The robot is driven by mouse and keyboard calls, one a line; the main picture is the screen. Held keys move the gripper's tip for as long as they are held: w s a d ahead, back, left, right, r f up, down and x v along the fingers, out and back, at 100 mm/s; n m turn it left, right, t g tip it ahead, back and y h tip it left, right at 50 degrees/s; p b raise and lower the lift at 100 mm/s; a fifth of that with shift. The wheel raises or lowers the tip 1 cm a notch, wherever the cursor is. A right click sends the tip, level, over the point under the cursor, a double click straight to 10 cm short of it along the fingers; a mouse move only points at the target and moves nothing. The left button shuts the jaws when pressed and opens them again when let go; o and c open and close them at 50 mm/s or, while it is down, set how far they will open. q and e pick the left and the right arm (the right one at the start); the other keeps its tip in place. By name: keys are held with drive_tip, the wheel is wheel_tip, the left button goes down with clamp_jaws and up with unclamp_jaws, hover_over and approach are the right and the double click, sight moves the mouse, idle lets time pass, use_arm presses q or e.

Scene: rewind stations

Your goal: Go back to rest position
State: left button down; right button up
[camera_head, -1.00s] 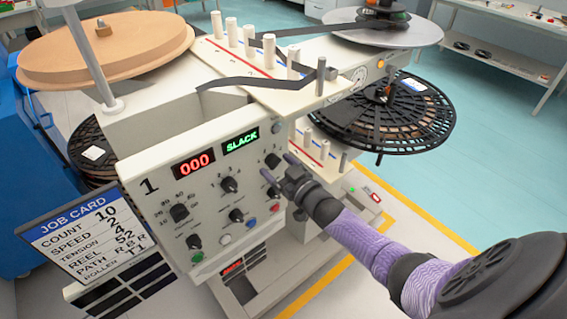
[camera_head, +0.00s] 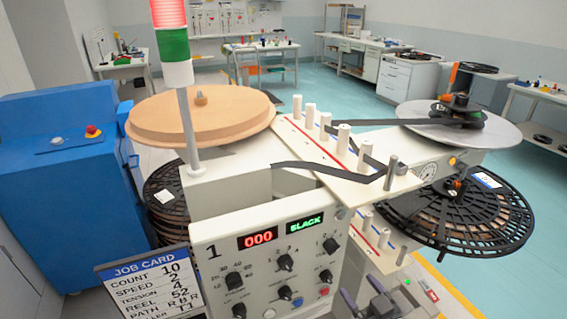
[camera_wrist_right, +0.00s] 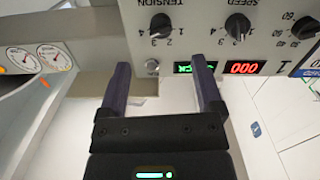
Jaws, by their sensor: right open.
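The right arm behind the gripper is mostly below the head view. My left gripper does not show in either view.
The rewind station carries a tan disc (camera_head: 203,113), a row of white rollers (camera_head: 343,137), a grey disc (camera_head: 462,128) and a black reel (camera_head: 459,212). A job card (camera_head: 150,285) stands at left, near a blue cabinet (camera_head: 58,190).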

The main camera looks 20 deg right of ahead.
drive_tip(key=s+a+f+g+h+b, duration=0.15)
drive_tip(key=s+f+g, duration=0.35)
drive_tip(key=f, duration=0.5)
drive_tip(key=s+a+f+g, duration=0.2)
drive_tip(key=s+f+g, duration=0.1)
drive_tip(key=s+f, duration=0.55)
drive_tip(key=s+a+f+g, duration=0.2)
drive_tip(key=s+f+g, duration=0.1)
drive_tip(key=s, duration=0.4)
drive_tip(key=s+a+f+g+b, duration=0.1)
drive_tip(key=s+a+f+g, duration=0.2)
drive_tip(key=s+f, duration=0.2)
drive_tip(key=s+a+f+g, duration=0.2)
drive_tip(key=s+f+g, duration=0.1)
drive_tip(key=s, duration=0.5)
drive_tip(key=shift+s+a+f+n+b, duration=0.3)
drive_tip(key=shift+s+f+n+b, duration=0.1)
drive_tip(key=shift+f, duration=0.15)
drive_tip(key=shift+w, duration=0.1)
